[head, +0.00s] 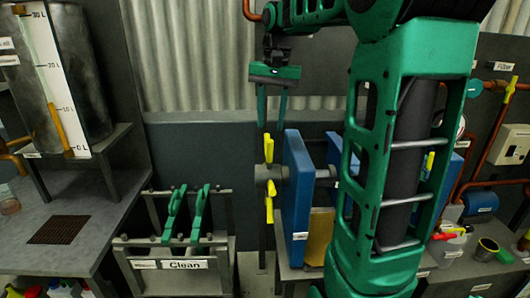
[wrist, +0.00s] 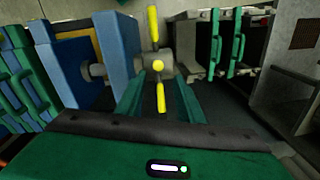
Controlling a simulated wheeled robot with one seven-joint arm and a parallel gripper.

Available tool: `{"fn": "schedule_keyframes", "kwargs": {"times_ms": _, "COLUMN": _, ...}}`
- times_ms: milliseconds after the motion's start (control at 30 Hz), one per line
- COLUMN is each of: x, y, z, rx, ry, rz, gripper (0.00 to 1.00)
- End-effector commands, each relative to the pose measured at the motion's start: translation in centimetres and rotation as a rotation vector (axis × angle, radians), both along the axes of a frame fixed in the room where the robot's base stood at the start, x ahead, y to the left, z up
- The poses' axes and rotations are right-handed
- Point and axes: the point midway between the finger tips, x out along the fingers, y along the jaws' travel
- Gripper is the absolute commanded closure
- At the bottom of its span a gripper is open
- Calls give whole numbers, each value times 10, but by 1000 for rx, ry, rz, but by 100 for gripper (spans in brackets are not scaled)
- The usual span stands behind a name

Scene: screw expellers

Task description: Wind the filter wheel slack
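The filter wheel (head: 270,188) has yellow handles on a grey hub, at the left end of the blue filter press (head: 297,185). One handle points up and one down. In the wrist view the wheel (wrist: 158,66) faces me, with a yellow knob at its middle. My gripper (head: 272,122) points down just above the wheel in the head view. Its two green fingers are apart, with nothing visibly held. In the wrist view the fingers (wrist: 158,85) stand either side of the lower yellow handle in the picture; I cannot tell whether they touch it.
A rack labelled "Clean" (head: 184,264) holds green-handled plates left of the press. A metal tank with a litre scale (head: 55,80) stands on the left bench. My arm hides much of the press. Pipes and containers crowd the right side.

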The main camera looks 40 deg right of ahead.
Motion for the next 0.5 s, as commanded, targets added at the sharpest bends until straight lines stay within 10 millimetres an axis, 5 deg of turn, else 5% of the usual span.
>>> {"fn": "schedule_keyframes", "kwargs": {"times_ms": 167, "x": 0, "y": -4, "z": -8, "rx": 4, "ry": 11, "rz": -18, "gripper": 65}}
{"fn": "schedule_keyframes", "kwargs": {"times_ms": 500, "x": 3, "y": -1, "z": -66, "rx": 3, "ry": 10, "rz": -15, "gripper": 65}}
